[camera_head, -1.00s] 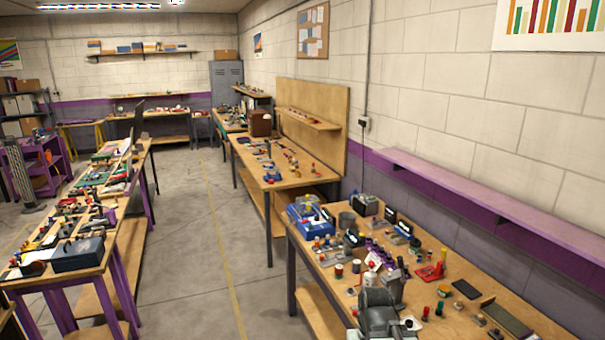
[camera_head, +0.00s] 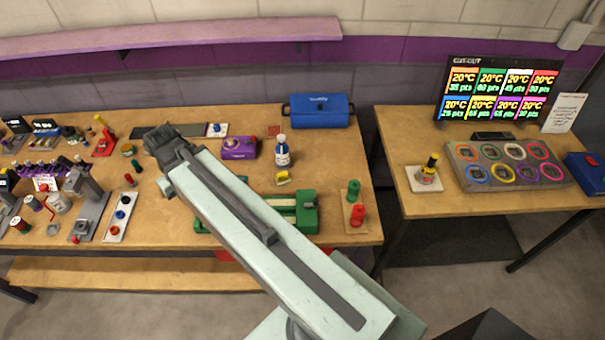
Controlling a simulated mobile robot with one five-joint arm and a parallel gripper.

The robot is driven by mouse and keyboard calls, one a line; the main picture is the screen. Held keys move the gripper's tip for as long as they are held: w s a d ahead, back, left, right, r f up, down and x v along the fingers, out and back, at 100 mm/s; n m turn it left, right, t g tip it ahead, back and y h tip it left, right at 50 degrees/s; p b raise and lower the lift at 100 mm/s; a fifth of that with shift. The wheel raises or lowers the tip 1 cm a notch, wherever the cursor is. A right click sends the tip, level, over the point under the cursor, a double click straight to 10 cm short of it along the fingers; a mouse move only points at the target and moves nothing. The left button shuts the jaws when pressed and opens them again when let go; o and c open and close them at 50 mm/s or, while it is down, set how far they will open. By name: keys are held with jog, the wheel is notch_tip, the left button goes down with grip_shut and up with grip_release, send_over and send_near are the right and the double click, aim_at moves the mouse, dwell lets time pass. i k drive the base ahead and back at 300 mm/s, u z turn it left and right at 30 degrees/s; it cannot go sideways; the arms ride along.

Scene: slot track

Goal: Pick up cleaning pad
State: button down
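No thing is clearly recognisable as the cleaning pad at this size. A small flat reddish-brown square (camera_head: 273,128) lies at the back of the wooden bench, left of the blue case. A flat dark strip (camera_head: 188,130) lies farther left, partly behind my arm. A small yellow item (camera_head: 283,178) lies in front of a white and blue bottle (camera_head: 282,153). My gripper (camera_head: 158,140) is at the far upper-left end of my pale arm, over the bench. Its fingers are too small and dark to read, and no held object can be made out.
A blue case (camera_head: 319,110), a purple box (camera_head: 239,148), a green device (camera_head: 308,212) and a board with red and green knobs (camera_head: 355,212) crowd the right half. Several small parts fill the left. A second table (camera_head: 425,203) stands right, across a gap.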

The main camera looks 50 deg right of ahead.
aim_at(282, 178)
jog(key=z, duration=0.5)
jog(key=k, duration=0.5)
jog(key=z, duration=0.2)
jog(key=i, duration=0.45)
jog(key=z, duration=0.25)
